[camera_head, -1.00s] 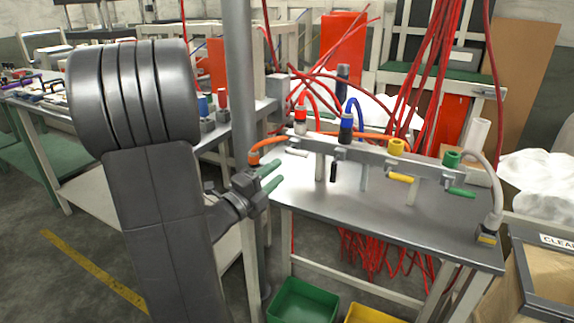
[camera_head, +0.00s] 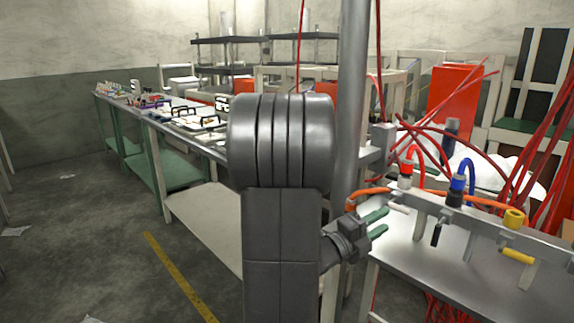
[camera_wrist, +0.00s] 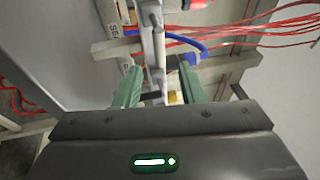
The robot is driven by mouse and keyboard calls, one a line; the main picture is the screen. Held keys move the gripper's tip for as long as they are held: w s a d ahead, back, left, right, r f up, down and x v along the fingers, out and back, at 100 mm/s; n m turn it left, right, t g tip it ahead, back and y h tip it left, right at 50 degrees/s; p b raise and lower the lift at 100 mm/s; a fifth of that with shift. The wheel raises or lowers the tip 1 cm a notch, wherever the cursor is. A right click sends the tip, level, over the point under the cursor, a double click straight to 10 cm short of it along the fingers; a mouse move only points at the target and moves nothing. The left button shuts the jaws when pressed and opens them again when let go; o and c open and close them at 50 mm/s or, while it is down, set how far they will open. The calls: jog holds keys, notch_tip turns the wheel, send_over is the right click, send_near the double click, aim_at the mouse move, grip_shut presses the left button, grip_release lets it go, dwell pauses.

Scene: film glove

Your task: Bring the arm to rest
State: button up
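My gripper (camera_head: 377,223) has two green fingers and sits at the left edge of the metal workbench (camera_head: 415,262), to the right of my grey arm. In the wrist view the fingers of my gripper (camera_wrist: 158,88) stand apart. I see nothing clamped between them; a rail with hose fittings shows beyond the gap. My arm stands upright in the middle of the head view and hides part of the long table behind it.
The rail (camera_head: 480,222) on the workbench carries a blue hose (camera_head: 461,170), an orange hose (camera_head: 478,200) and a yellow valve (camera_head: 513,219). A metal post (camera_head: 350,100) rises behind my arm. The concrete floor (camera_head: 90,250) at the left is mostly clear.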

aim_at(400, 210)
jog(key=x, duration=0.9)
jog(key=shift+w+d, duration=0.15)
jog(key=shift+d, duration=0.15)
jog(key=v, duration=1.4)
jog(key=x, duration=1.4)
jog(key=shift+d+r+p, duration=0.1)
jog(key=shift+r+p, duration=0.05)
jog(key=shift+p, duration=0.45)
jog(key=shift+f+m+g+y+p, duration=0.15)
jog(key=shift+f+m+g+p, duration=0.25)
jog(key=shift+m, duration=0.4)
jog(key=shift+f+m+g+y+p, duration=0.1)
jog(key=shift+f+m+y+p, duration=0.1)
jog(key=shift+m+p, duration=0.45)
